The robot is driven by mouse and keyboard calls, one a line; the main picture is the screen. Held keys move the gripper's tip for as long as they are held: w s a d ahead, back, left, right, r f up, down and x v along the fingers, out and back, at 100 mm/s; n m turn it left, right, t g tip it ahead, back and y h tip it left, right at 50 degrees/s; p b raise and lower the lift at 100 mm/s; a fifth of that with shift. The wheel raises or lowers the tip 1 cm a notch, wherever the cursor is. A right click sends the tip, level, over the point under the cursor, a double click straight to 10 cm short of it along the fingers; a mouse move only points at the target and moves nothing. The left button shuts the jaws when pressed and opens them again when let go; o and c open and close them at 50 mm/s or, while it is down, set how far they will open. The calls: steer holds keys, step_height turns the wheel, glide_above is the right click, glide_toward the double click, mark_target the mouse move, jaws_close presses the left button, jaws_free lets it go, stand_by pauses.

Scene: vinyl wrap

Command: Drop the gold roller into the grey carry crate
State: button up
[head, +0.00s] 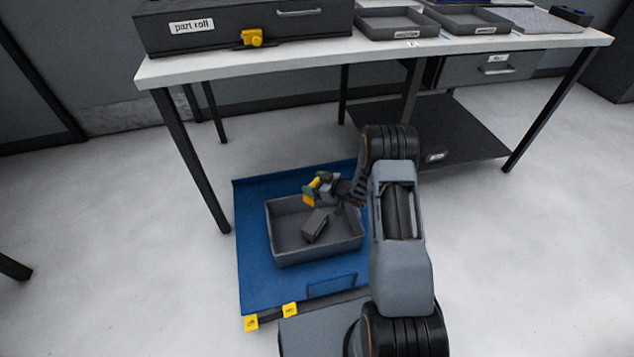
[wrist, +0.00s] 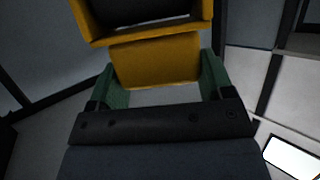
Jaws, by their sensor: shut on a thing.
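My gripper (head: 318,187) is shut on the gold roller (head: 309,197), which hangs over the back part of the grey carry crate (head: 318,255). In the wrist view the roller's gold body (wrist: 155,60) sits between my gripper's green fingers (wrist: 162,78), with a dark part framed in gold beyond it. The crate is open at the top and stands on a blue mat (head: 253,270). A dark grey block (head: 315,226) lies inside it. My arm hides part of the mat's right side.
A white-topped table (head: 375,53) stands behind, with a dark case (head: 245,25), a yellow thing (head: 252,38) at its front and grey trays (head: 397,22). Its front left leg (head: 192,160) is near the mat. Yellow tags (head: 289,310) mark the mat's front edge. Open floor lies left.

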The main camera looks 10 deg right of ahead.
steer(key=shift+d+f, duration=0.2)
steer(key=shift+d, duration=0.15)
steer(key=shift+f+n+g, duration=0.15)
steer(key=shift+n+g, duration=0.15)
step_height(320, 180, down, 6)
steer(key=b, duration=0.4)
steer(key=shift+b, duration=0.3)
steer(key=shift+r, duration=0.2)
steer(key=o, duration=1)
steer(key=shift+s+d, duration=0.1)
steer(key=p+v, duration=0.2)
steer(key=v, duration=0.4)
steer(key=p+v, duration=0.2)
steer(key=v, duration=0.5)
steer(key=shift+s+d+f+p, duration=0.1)
steer(key=shift+s+d+p, duration=0.05)
steer(key=shift+d+p, duration=0.2)
